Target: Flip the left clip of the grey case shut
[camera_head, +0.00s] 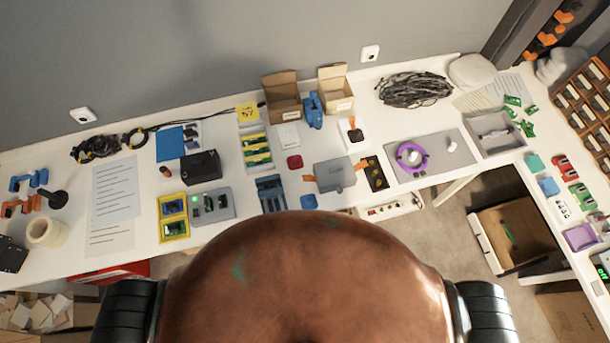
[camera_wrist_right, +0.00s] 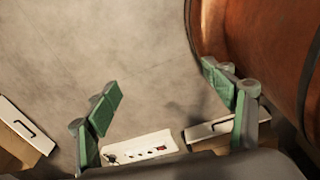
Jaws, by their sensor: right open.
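The grey case (camera_head: 335,174) lies closed-looking on the white table, near its front edge, in the head view. A small orange clip (camera_head: 309,178) sticks out at its left side, and another orange clip (camera_head: 361,165) shows at its right side. The clips are too small to tell exactly how they sit. My right gripper (camera_wrist_right: 162,88) is open and empty in the right wrist view, over the floor and away from the case. Neither gripper shows in the head view, and my left gripper is in no view.
The white table (camera_head: 120,255) is crowded. Right of the case are a dark panel (camera_head: 375,174) and a grey mat (camera_head: 436,170) with a purple ring (camera_head: 411,157). Left are a blue-grey rack (camera_head: 271,193) and a red item (camera_head: 295,162). Open cartons (camera_head: 282,103) stand behind.

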